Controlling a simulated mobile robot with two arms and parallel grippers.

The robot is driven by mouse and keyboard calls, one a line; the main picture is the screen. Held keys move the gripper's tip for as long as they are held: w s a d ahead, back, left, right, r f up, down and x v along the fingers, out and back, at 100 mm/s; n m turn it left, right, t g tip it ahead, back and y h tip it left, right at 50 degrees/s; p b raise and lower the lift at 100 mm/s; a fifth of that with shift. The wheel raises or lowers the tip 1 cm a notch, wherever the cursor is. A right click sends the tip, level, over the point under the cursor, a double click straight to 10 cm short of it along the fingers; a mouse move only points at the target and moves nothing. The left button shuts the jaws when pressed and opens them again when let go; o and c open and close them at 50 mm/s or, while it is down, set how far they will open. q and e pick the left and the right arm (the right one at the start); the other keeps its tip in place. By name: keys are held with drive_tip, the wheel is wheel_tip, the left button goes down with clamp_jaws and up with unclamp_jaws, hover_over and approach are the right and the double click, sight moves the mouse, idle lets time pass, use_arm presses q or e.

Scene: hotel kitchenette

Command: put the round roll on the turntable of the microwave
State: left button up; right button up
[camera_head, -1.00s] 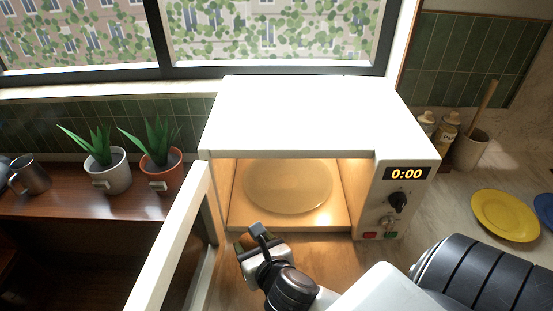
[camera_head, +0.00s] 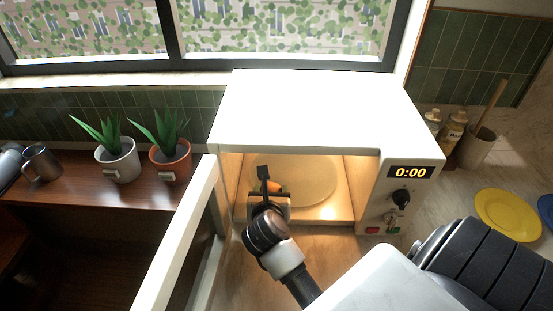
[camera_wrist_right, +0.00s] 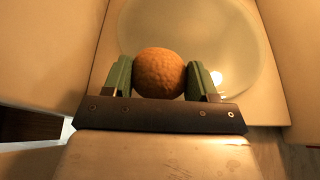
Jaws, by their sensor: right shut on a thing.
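The microwave (camera_head: 310,112) stands with its door (camera_head: 178,245) open to the left and its inside lit. The round glass turntable (camera_head: 315,190) lies on its floor and also shows in the right wrist view (camera_wrist_right: 215,40). My right gripper (camera_head: 268,188) is inside the opening, at the left front of the turntable. It is shut on the round roll (camera_wrist_right: 160,73), a brown, rough ball between the green finger pads. In the head view only a bit of the roll (camera_head: 276,187) shows behind the fingers. I cannot tell its height above the turntable. My left gripper is not in view.
The control panel (camera_head: 405,195) reads 0:00 at the right. The open door stands close to the left of my right wrist. Two potted plants (camera_head: 118,160) and a metal mug (camera_head: 42,163) stand on the left shelf. A yellow plate (camera_head: 507,215) lies at the right.

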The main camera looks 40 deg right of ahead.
sight(273, 173)
drive_tip(key=w+d, duration=0.2)
drive_tip(key=w+d+p, duration=0.1)
drive_tip(key=w+d, duration=0.1)
drive_tip(key=w, duration=0.1)
drive_tip(key=shift+w+d, duration=0.35)
drive_tip(key=w+d, duration=0.1)
drive_tip(key=w+d+p, duration=0.1)
drive_tip(key=w, duration=0.1)
drive_tip(key=shift+d+r, duration=0.15)
drive_tip(key=shift+d, duration=0.1)
drive_tip(key=shift+f+p, duration=0.35)
drive_tip(key=shift+f, duration=0.6)
drive_tip(key=shift+s, duration=0.1)
drive_tip(key=shift+f, duration=0.1)
drive_tip(key=o, duration=1)
